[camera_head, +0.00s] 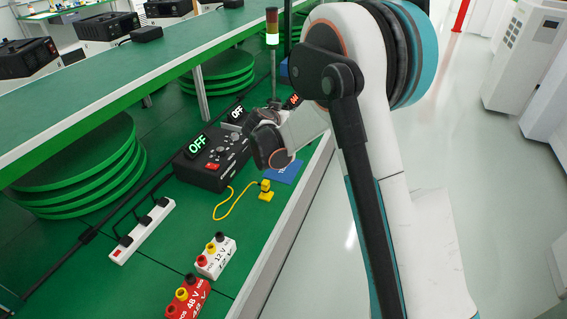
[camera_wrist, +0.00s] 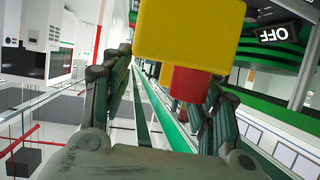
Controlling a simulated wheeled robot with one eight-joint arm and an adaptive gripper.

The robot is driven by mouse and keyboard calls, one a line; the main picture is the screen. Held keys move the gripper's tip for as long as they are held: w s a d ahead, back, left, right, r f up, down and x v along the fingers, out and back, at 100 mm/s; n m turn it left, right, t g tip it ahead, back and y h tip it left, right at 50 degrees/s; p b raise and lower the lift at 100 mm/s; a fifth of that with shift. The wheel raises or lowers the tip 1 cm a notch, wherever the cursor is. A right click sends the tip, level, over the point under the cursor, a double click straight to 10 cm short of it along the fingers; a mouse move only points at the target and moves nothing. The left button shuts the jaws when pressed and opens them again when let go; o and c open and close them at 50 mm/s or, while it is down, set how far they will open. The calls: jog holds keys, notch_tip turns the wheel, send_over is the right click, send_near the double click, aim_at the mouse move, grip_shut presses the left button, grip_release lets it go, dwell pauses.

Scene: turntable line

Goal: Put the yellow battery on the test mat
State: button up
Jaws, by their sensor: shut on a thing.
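The yellow battery (camera_wrist: 190,35) fills the top middle of the wrist view, a yellow block with a red cylindrical part (camera_wrist: 190,84). My gripper (camera_wrist: 172,92) is shut on it, with a finger on each side. In the head view my wrist hangs over the green bench, and the battery cannot be made out there. The blue test mat (camera_head: 287,172) lies near the bench's front edge, partly hidden by my wrist. I cannot tell how high the battery is above it.
A black tester (camera_head: 208,165) reading OFF stands left of the mat. A yellow connector (camera_head: 266,190) with a yellow cable lies in front of the mat. A white 12 V block (camera_head: 215,260), a red 48 V block (camera_head: 190,299) and a power strip (camera_head: 143,232) stand nearer. A signal lamp (camera_head: 272,39) stands behind.

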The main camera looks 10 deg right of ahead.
notch_tip(320, 180, down, 18)
jog(key=b, duration=0.6)
jog(key=shift+f, duration=0.1)
jog(key=shift+f, duration=0.1)
jog(key=o, duration=1.8)
jog(key=shift+c, duration=0.2)
